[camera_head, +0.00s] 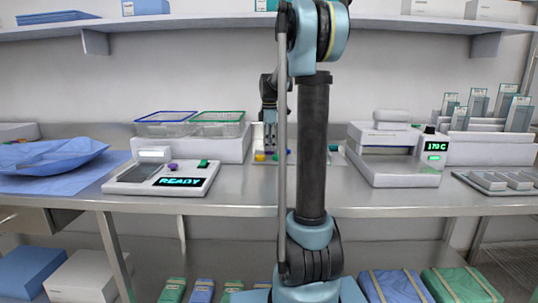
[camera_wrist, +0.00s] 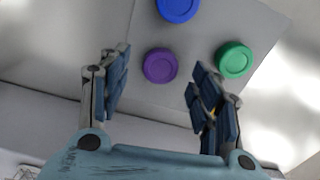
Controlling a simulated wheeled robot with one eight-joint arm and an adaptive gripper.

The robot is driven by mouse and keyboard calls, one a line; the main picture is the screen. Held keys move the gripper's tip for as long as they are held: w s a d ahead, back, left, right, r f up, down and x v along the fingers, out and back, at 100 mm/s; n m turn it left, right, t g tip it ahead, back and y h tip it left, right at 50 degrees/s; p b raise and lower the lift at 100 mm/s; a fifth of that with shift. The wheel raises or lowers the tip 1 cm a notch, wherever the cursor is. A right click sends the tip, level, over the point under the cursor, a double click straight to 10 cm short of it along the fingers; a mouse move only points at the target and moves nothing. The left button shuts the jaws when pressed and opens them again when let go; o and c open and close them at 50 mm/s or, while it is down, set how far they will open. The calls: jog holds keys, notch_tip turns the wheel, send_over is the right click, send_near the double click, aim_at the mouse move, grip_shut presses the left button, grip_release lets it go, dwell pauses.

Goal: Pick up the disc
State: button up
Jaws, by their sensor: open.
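The wrist view shows three round discs on a grey surface (camera_wrist: 222,108): a purple disc (camera_wrist: 160,66), a blue disc (camera_wrist: 178,8) cut by the top edge, and a green disc (camera_wrist: 234,60) at the right. My gripper (camera_wrist: 159,62) is open, its two fingers apart on either side of the purple disc in the picture. Nothing is held between them. I cannot tell how far above the disc the fingertips are. In the head view my gripper (camera_head: 270,142) points down at the back of the bench, just above a small tray with a yellow disc (camera_head: 260,156); my arm hides part of it.
The steel bench (camera_head: 245,192) has a free front strip. Left stand wire baskets (camera_head: 167,125), a device reading READY (camera_head: 162,180) and blue wrap (camera_head: 55,160). Right stand a white machine (camera_head: 385,160) with a temperature display and a rack of upright pouches (camera_head: 480,120). A shelf (camera_head: 180,25) runs above.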

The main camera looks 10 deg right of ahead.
jog(key=shift+f, duration=0.95)
jog(key=c, duration=1)
jog(key=shift+o, duration=0.2)
jog(key=shift+r, duration=0.1)
